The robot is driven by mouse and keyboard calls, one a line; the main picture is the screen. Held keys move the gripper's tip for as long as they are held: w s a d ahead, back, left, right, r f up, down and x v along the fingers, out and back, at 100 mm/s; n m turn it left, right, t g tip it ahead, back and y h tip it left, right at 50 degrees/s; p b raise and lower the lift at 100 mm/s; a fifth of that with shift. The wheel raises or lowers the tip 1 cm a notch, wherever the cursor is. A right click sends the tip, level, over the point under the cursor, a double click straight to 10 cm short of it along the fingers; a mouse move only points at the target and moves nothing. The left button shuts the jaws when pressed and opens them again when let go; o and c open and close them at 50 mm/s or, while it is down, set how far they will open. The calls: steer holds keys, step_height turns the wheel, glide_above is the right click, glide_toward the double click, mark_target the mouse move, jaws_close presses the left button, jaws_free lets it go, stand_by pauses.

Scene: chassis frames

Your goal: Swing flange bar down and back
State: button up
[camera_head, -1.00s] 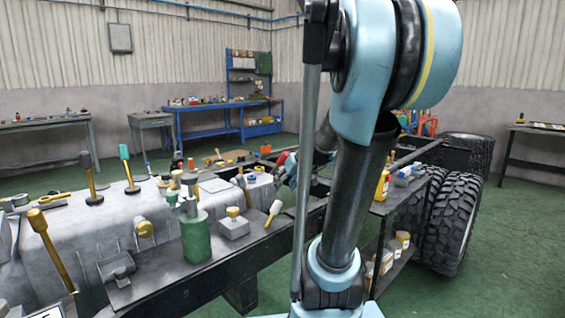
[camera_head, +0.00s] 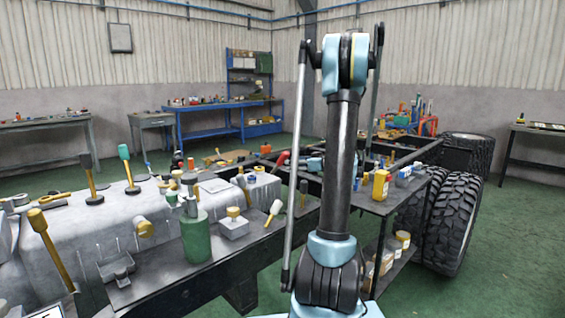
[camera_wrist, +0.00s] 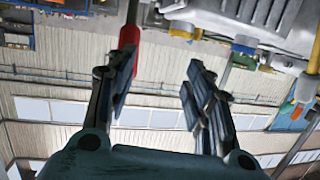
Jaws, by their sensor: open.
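A bar with a red grip (camera_wrist: 129,36), possibly the flange bar, shows in the wrist view at the left finger, partly hidden behind it. I cannot tell whether they touch. My gripper (camera_wrist: 160,68) is open, with a wide empty gap between its fingers. In the head view a red curved piece (camera_head: 282,158) shows over the frame beside my arm, and my gripper is mostly hidden there. I cannot tell whether that red piece is the same bar.
The chassis frame (camera_head: 245,258) crosses the foreground, with a green cylinder (camera_head: 195,236) and several yellow-handled tools along it. A shelf cart with a yellow bottle (camera_head: 381,185) stands right of my arm, near large tyres (camera_head: 455,225). Green floor is clear at right.

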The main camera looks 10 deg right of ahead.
steer(key=n+t+y, duration=0.1)
steer(key=n+t, duration=0.1)
glide_toward(283, 158)
steer(key=x, duration=0.7)
steer(key=w+d+f+x, duration=0.1)
steer(key=x, duration=0.3)
steer(key=shift+w, duration=0.3)
steer(key=shift+r, duration=0.1)
jaws_close()
